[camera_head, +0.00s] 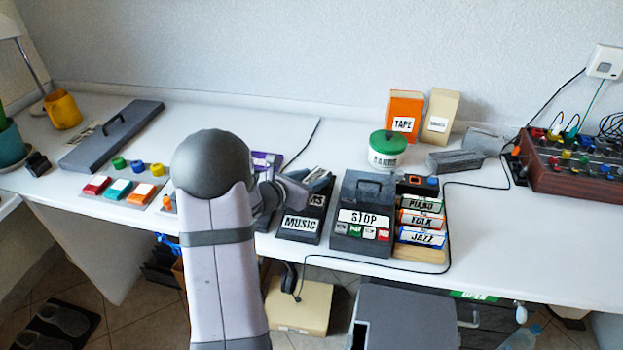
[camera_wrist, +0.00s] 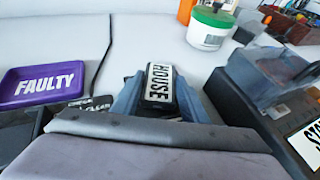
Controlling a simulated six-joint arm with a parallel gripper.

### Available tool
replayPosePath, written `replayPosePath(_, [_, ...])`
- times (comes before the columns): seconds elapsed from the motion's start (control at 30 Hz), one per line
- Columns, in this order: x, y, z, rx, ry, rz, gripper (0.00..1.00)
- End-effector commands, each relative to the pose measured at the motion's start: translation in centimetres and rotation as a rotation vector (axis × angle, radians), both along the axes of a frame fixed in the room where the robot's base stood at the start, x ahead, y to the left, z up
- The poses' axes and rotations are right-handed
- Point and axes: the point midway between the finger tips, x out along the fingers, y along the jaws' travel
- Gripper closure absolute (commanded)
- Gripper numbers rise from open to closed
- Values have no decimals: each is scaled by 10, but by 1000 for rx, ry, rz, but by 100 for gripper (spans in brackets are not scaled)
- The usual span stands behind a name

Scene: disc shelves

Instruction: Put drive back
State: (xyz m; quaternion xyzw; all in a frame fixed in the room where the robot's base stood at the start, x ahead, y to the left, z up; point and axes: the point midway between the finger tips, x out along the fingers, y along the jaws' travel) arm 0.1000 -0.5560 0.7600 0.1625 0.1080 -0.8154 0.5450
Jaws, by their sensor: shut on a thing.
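A dark drive with a white HOUSE label (camera_wrist: 160,84) is held between the blue-grey fingers of my gripper (camera_wrist: 158,104) in the wrist view. In the head view my gripper (camera_head: 296,186) is over the dark holder labelled MUSIC (camera_head: 299,224), and the held drive cannot be made out clearly there. I cannot tell whether the drive touches the holder. A second label on the holder is partly hidden. To the right, drives labelled PIANO (camera_head: 420,204), FOLK (camera_head: 420,220) and JAZZ (camera_head: 420,238) lie in a rack.
The dark STOP box (camera_head: 364,188) stands between the holder and the rack. A purple FAULTY tray (camera_wrist: 44,84) is left of my gripper in the wrist view. A green-lidded tub (camera_head: 387,149) stands behind, and a black cable (camera_head: 447,205) runs around the rack.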

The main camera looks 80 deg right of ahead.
Motion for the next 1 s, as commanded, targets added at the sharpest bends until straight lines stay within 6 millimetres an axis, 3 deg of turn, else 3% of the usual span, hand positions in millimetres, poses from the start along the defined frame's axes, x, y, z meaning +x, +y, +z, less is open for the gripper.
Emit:
replayPosePath(0.1, [0,0,-3,-2,0,0,90])
replayPosePath(0.13, [0,0,-2,0,0,0,52])
replayPosePath(0.2, [0,0,-2,0,0,0,41])
replayPosePath(0.63, [0,0,3,0,0,0,41])
replayPosePath(1.0, [22,48,23,-1,0,4,41])
